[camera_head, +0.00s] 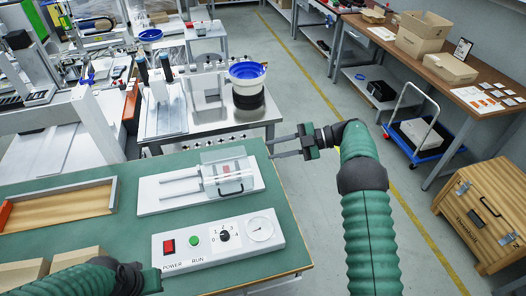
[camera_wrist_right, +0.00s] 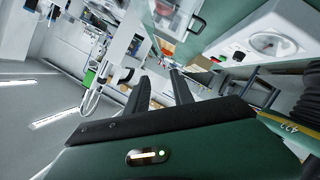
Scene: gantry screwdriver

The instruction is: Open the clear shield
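The clear shield (camera_head: 222,160) is a transparent cover on a white base (camera_head: 155,190) on the green table. A small dark handle (camera_head: 231,191) shows near its front, and the handle also shows at the top of the right wrist view (camera_wrist_right: 197,25). My right gripper (camera_head: 269,148) is to the right of the shield, just past the table's right edge. Its two fingers point left, spread apart and empty, as in the right wrist view (camera_wrist_right: 158,80). My left gripper (camera_head: 151,281) is low at the bottom left, in front of the control panel's left end. Its fingers cannot be made out.
A white control panel (camera_head: 190,258) with a red switch, green button, knob and dial stands in front of the shield base. A wooden tray (camera_head: 62,207) lies at left, with cardboard boxes (camera_head: 22,272) nearer me. Free floor lies to the right of the table.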

